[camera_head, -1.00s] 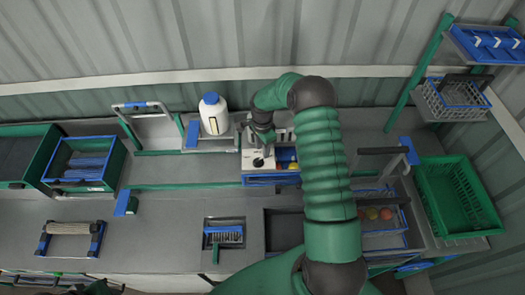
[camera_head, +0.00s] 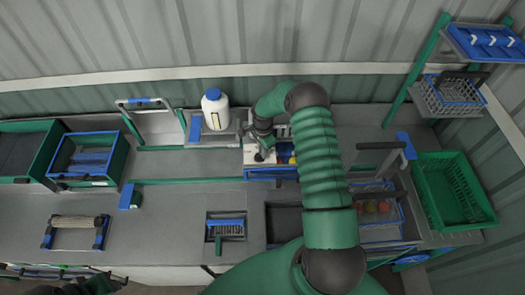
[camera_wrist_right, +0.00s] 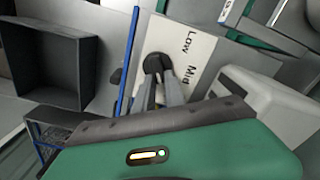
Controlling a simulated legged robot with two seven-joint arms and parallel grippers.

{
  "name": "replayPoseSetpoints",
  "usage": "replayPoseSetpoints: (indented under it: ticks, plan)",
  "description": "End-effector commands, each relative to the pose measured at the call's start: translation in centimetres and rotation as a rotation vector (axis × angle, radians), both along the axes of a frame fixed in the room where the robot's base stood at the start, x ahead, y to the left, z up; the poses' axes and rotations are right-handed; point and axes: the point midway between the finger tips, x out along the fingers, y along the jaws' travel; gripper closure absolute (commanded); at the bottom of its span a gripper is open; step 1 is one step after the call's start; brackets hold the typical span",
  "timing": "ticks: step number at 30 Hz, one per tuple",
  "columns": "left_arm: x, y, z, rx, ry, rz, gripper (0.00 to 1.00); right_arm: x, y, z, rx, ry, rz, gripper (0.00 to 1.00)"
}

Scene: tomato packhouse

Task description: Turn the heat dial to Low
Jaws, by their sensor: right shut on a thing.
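The heat dial (camera_wrist_right: 157,63) is a dark round knob on a white panel (camera_wrist_right: 192,50) marked "Low" and "Mid", seen in the right wrist view. My right gripper (camera_wrist_right: 160,82) is shut on the dial, its grey fingers coming down onto it. In the head view the panel (camera_head: 252,157) sits at the back of the bench, with my right gripper (camera_head: 264,150) over it and hiding part of it. Where the dial points is hard to tell. Of my left arm, only a dark part shows at the bottom left edge; its gripper is not seen.
A white bottle with a blue cap (camera_head: 214,108) stands left of the panel. A green crate (camera_head: 452,190) is at the right, and a basket with tomatoes (camera_head: 375,207) lies beside my right arm.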

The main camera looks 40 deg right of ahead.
Motion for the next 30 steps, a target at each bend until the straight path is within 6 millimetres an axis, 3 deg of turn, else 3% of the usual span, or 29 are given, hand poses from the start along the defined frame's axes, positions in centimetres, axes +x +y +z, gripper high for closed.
replayPoseSetpoints:
  ticks: [14,30]
  plan:
    - [0.0,0.0,-1.2,0.0,0.0,0.0,0.64,0.3,0.5,-0.1,0.005,-0.004,0.082,1.0]
    - [0.0,0.0,-5.8,0.0,0.0,0.0,0.64,1.0,0.8,-0.2,0.005,-0.004,0.535,1.0]
